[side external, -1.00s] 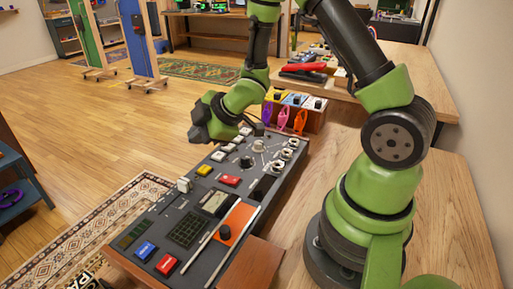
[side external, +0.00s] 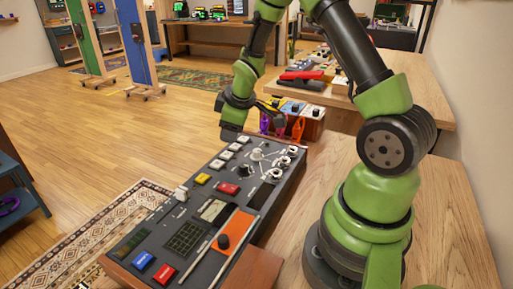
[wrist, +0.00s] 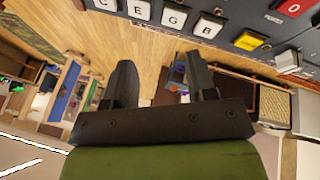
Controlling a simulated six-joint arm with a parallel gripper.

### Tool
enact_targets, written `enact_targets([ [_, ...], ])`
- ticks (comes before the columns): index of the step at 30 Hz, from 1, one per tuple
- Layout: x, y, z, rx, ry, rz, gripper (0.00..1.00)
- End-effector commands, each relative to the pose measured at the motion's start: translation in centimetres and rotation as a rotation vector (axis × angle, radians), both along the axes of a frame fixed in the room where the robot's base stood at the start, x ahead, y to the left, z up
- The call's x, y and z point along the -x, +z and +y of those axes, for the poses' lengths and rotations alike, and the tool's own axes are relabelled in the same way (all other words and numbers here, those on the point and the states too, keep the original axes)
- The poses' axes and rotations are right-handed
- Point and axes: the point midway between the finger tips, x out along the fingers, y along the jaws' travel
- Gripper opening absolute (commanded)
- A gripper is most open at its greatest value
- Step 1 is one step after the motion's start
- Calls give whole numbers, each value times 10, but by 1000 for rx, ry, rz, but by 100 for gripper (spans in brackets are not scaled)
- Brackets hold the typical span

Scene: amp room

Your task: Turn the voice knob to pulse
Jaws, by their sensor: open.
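The grey control panel (side external: 180,215) lies on the wooden bench in the side view. A pale round knob (side external: 257,155) with lines fanning out around it sits toward the panel's far end; it may be the voice knob, but its labels are too small to read. A dark knob (side external: 246,162) sits just beside it. My gripper (side external: 231,133) is above the panel's far left edge, apart from both knobs. In the wrist view my gripper (wrist: 160,72) is open and empty, its two fingers apart with floor behind them. No knob I can identify as voice shows there.
Lettered white keys (wrist: 173,17) and a yellow key (wrist: 251,40) show in the wrist view. White jack-like knobs (side external: 285,162) line the panel's right side. An orange slider strip (side external: 232,235) is nearer. Small coloured boxes (side external: 292,108) stand beyond the panel.

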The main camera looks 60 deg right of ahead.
Motion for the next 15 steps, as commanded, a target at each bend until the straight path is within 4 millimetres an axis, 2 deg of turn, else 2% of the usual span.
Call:
enact_targets([
  [1, 6, 3, -15, -28, -107, 46, 51],
  [3, 17, 7, -28, -83, -251, 120, 51],
  [6, 31, 15, -38, -170, -426, 208, 51],
  [10, 43, 25, -42, -266, -577, 282, 51],
  [15, 49, 29, -41, -326, -655, 326, 51],
])
